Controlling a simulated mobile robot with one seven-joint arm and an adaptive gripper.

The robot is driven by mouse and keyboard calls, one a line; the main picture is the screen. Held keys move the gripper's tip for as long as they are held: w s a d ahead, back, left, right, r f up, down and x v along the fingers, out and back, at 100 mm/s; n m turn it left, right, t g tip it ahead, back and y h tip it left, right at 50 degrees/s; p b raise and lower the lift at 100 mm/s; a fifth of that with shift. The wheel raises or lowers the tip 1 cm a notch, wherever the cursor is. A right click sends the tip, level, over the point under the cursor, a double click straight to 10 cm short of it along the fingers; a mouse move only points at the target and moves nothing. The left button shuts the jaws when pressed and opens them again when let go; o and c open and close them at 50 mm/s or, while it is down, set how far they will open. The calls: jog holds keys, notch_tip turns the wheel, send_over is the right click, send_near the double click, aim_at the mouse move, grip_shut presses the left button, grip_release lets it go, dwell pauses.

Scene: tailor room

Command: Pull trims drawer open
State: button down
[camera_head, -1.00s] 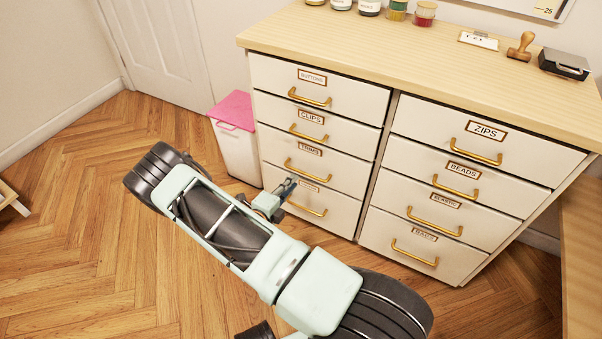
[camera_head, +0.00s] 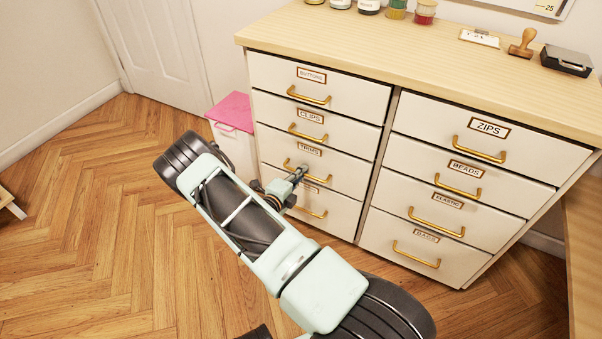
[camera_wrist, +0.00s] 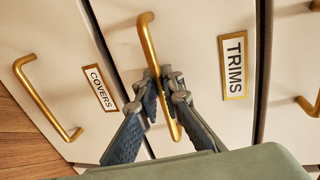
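The trims drawer (camera_head: 338,171) is white and third from the top in the left column, flush with the drawers beside it. Its label (camera_wrist: 234,64) shows in the wrist view. Its gold bar handle (camera_wrist: 148,42) runs nearly upright in that view. My gripper (camera_wrist: 162,86) is at this handle, with one fingertip on each side of the bar near its middle. Whether the fingers press on the bar, I cannot tell.
The covers drawer handle (camera_wrist: 47,98) sticks out just below. The clips drawer handle (camera_head: 307,133) is just above. A white bin with a pink lid (camera_head: 231,112) stands left of the cabinet. The wooden floor (camera_head: 100,230) in front is clear.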

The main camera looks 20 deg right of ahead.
jog(key=shift+a, duration=0.1)
dwell(0.3)
jog(key=f+p+v, duration=0.1)
jog(key=f+v, duration=0.2)
jog(key=v, duration=1.1)
jog(key=a+f+p+v, duration=0.1)
jog(key=f+v, duration=0.2)
jog(key=v, duration=1.1)
jog(key=shift+s+a, duration=0.15)
jog(key=shift+s, duration=0.35)
jog(key=c, duration=2.4)
grip_release()
jog(key=v, duration=1.2)
jog(key=shift+f, duration=0.1)
jog(key=shift+w, duration=0.1)
